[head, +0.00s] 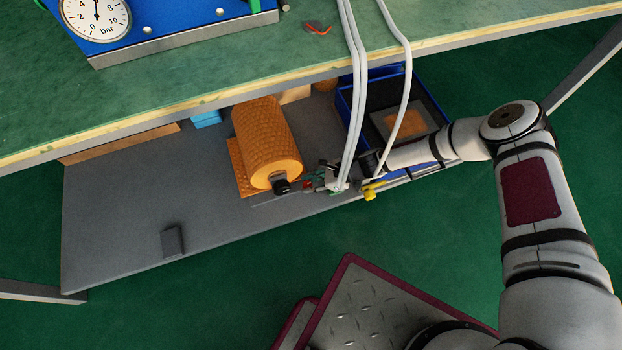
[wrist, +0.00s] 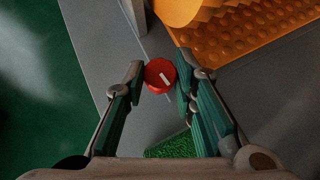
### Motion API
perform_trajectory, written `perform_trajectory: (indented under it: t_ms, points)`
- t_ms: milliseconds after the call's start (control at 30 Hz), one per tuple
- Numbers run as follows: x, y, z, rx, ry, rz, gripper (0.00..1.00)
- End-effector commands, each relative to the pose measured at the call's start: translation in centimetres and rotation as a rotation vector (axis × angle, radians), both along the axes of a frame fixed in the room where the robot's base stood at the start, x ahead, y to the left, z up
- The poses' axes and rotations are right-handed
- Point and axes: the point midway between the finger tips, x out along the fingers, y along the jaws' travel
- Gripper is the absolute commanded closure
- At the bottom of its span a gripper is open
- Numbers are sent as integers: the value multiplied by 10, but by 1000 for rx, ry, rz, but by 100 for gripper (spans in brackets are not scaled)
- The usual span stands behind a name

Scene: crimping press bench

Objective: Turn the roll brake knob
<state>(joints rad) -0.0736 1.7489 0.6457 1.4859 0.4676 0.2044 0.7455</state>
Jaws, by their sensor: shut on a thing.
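The roll brake knob is a small round red knob (wrist: 160,75) with a white line on its face. In the wrist view the line slants down to the right. My gripper (wrist: 159,67) is shut on the knob, one finger on either side of it. In the head view the gripper (head: 316,180) is at the front of the lower shelf, and only a bit of the red knob (head: 306,184) shows. The orange dimpled roll (head: 264,135) lies just left of it, with a black end (head: 282,187) on its axle. It also shows in the wrist view (wrist: 230,35).
White hoses (head: 353,90) hang from the bench top in front of my gripper. A blue crate (head: 343,102) stands behind my forearm. The green bench top (head: 210,85) overhangs the shelf (head: 120,215). A small grey block (head: 172,240) is at the shelf's front left.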

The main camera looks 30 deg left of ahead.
Motion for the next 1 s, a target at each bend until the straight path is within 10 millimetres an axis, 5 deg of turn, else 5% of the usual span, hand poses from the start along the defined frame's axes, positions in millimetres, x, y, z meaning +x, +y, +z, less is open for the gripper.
perform_trajectory:
  t_ms: [867,900,1000]
  points:
    - [-1,-1,0,0,-1,-182,100]
    - [-1,-1,0,0,-1,-182,68]
    - [-1,-1,0,0,0,-181,66]
